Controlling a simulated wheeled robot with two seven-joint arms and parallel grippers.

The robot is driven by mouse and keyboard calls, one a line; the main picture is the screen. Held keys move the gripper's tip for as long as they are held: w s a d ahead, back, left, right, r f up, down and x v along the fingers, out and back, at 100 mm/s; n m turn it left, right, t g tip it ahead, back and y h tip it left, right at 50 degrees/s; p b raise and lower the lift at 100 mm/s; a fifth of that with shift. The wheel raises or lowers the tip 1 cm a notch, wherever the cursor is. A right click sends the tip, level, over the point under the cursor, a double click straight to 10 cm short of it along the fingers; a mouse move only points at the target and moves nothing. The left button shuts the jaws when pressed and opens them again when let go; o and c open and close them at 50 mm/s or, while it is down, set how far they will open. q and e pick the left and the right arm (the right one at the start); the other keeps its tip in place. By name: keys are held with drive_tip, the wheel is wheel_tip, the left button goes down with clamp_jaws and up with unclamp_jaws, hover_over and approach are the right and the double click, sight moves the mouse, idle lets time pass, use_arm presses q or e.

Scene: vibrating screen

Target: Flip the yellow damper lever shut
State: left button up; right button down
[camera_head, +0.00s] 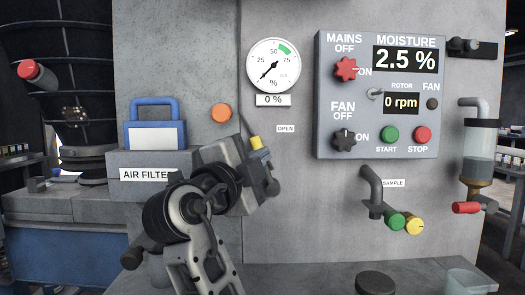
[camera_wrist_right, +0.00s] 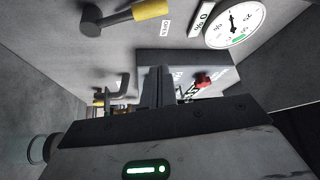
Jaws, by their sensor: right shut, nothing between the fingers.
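The damper lever (camera_head: 256,143) has a yellow tip and a dark shaft. In the head view it points up and slightly left, with its tip below and left of the OPEN label (camera_head: 286,128). It also shows at the top of the right wrist view (camera_wrist_right: 151,9). My right gripper (camera_head: 234,158) is close to the lever, just left of it in the head view. Its fingers (camera_wrist_right: 160,78) are shut with nothing between them, apart from the lever in the wrist view. The head view partly hides the fingertips. My left gripper is not in view.
A round gauge (camera_head: 273,66) reading 0 % is above the lever. The control panel (camera_head: 343,80) is to the right, with a sample pipe (camera_head: 371,184) below it. A blue-handled air filter box (camera_head: 128,164) is to the left. The wall between lever and pipe is clear.

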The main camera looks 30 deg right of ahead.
drive_tip(key=shift+d, duration=0.1)
